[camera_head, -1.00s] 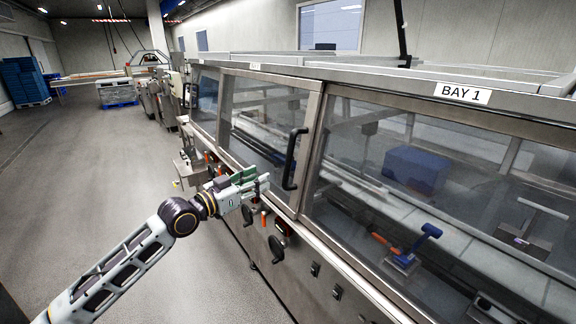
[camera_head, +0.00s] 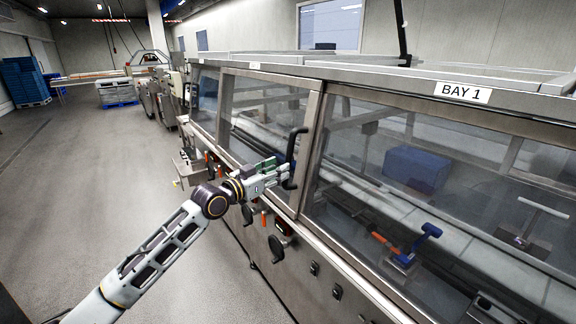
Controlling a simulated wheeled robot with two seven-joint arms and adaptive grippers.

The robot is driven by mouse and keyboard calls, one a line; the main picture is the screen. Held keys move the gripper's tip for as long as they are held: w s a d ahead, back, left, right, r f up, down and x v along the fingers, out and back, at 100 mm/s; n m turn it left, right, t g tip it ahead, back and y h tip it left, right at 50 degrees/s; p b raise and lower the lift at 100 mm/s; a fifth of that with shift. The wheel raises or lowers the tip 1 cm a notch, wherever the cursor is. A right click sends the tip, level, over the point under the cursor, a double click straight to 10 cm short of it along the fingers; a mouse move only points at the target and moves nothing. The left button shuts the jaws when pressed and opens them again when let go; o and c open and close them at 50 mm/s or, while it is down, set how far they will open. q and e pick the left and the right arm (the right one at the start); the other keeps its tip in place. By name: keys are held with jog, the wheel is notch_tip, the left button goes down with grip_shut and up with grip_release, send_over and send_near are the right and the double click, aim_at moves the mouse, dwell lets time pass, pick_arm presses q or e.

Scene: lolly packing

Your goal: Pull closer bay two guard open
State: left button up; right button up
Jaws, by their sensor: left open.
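The bay two guard (camera_head: 262,118) is a clear panel in a steel frame, left of the panel under the BAY 1 sign. It looks closed. Its black upright handle (camera_head: 293,152) is at the right side of its frame. My left gripper (camera_head: 283,178) is open, its fingertips at the lower part of the handle. I cannot tell whether the handle is between the fingers or just behind them. My right gripper is not in view.
The BAY 1 guard (camera_head: 345,165) is to the right, with a blue block (camera_head: 415,170) and tools behind it. Black knobs (camera_head: 276,248) stick out below the guards. The floor (camera_head: 95,190) to the left is clear.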

pick_arm(q)
jog(key=b+x, duration=0.1)
jog(key=x, duration=0.3)
jog(key=shift+w+d, duration=0.5)
jog(key=shift+w, duration=0.1)
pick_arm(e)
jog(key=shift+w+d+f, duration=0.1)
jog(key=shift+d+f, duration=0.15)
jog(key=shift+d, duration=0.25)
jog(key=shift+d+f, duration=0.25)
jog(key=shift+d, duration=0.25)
pick_arm(q)
jog(key=c, duration=0.9)
grip_shut()
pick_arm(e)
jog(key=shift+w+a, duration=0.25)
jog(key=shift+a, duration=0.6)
